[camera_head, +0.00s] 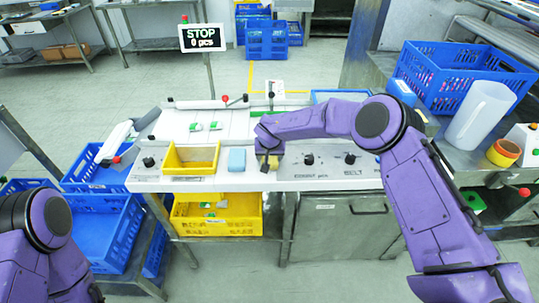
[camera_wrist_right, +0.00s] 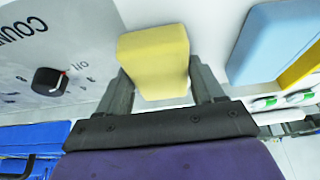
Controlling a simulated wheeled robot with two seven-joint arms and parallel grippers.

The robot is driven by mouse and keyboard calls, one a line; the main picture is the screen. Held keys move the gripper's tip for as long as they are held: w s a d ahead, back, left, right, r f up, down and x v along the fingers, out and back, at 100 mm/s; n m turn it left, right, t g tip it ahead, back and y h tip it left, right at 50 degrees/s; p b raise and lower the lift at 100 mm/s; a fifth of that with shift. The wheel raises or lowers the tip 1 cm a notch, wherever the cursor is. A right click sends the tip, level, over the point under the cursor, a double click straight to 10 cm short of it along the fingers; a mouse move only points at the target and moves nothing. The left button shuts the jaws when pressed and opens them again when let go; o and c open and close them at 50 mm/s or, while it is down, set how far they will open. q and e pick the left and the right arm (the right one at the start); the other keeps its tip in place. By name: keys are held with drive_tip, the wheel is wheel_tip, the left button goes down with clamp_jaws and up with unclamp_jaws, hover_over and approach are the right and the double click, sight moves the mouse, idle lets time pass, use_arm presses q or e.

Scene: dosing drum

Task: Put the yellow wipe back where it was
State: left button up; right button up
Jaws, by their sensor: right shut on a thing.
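The yellow wipe (camera_wrist_right: 154,62) is a small yellow block between the fingers of my right gripper (camera_wrist_right: 160,88) in the right wrist view. The gripper is shut on it. In the head view the right gripper (camera_head: 268,160) is over the front of the white machine top, just right of a blue block (camera_head: 237,160); the wipe shows only in part under it. The blue block also shows at the upper right of the wrist view (camera_wrist_right: 275,45). I cannot tell whether the wipe touches the surface. My left arm shows at the lower left, but its gripper is out of view.
A yellow tray (camera_head: 191,170) sits left of the blue block on the machine top (camera_head: 150,181). Black knobs (camera_head: 309,159) line the front panel to the right. A yellow crate (camera_head: 249,216) stands below. A white jug (camera_head: 478,115) and blue basket (camera_head: 455,100) are at the right.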

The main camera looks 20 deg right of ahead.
drive_tip(key=shift+f, duration=0.1)
drive_tip(key=o, duration=0.9)
drive_tip(key=shift+o, duration=0.2)
drive_tip(key=b+v, duration=0.1)
drive_tip(key=v, duration=1.1)
drive_tip(key=shift+b, duration=0.4)
drive_tip(key=shift+s, duration=0.1)
